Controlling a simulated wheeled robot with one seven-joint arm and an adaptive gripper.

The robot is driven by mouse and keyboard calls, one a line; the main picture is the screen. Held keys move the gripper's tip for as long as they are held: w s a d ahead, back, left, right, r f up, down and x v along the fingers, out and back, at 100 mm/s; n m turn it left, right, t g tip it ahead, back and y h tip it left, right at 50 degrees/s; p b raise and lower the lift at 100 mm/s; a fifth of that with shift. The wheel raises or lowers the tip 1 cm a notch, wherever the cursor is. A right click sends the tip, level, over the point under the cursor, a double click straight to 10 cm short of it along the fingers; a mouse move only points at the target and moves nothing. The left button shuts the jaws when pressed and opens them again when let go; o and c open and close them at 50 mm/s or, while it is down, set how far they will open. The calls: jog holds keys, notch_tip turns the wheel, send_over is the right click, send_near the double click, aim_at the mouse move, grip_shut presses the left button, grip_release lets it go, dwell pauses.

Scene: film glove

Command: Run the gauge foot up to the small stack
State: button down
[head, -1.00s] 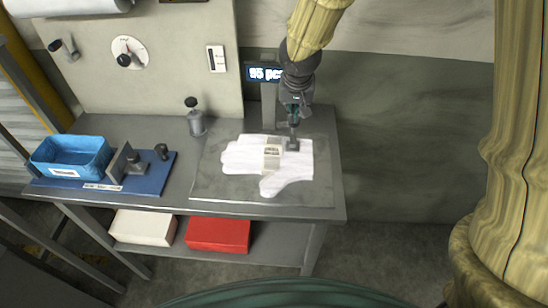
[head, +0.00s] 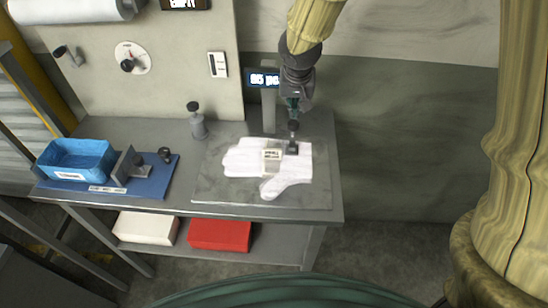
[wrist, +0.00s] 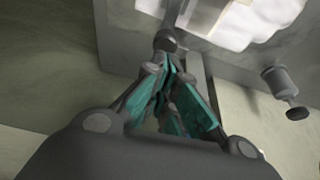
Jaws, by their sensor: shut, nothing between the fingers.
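The small stack of white gloves (head: 246,161) lies on the grey plate (head: 215,191), with a pale paper band (head: 272,161) across it. The gauge foot (head: 293,149) is a dark block with an upright stem and round knob. It appears at the stack's back right, overlapping the cuff in the head view; I cannot tell whether they touch. My gripper (head: 293,109) is shut and empty just above the knob. In the wrist view, my gripper (wrist: 166,62) points at the dark knob (wrist: 165,41); contact is unclear. The gloves (wrist: 255,20) are partly cut off there.
A display post (head: 268,110) stands behind the plate. A grey knobbed cylinder (head: 198,127) stands to the left. Further left are a blue bin (head: 76,157) and a blue base with a metal fixture (head: 125,165). Boxes (head: 219,235) lie on the shelf below.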

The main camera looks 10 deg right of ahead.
notch_tip(320, 180, up, 10)
jog(key=p, duration=0.8)
jog(key=shift+r, duration=0.25)
dwell(0.3)
dwell(0.5)
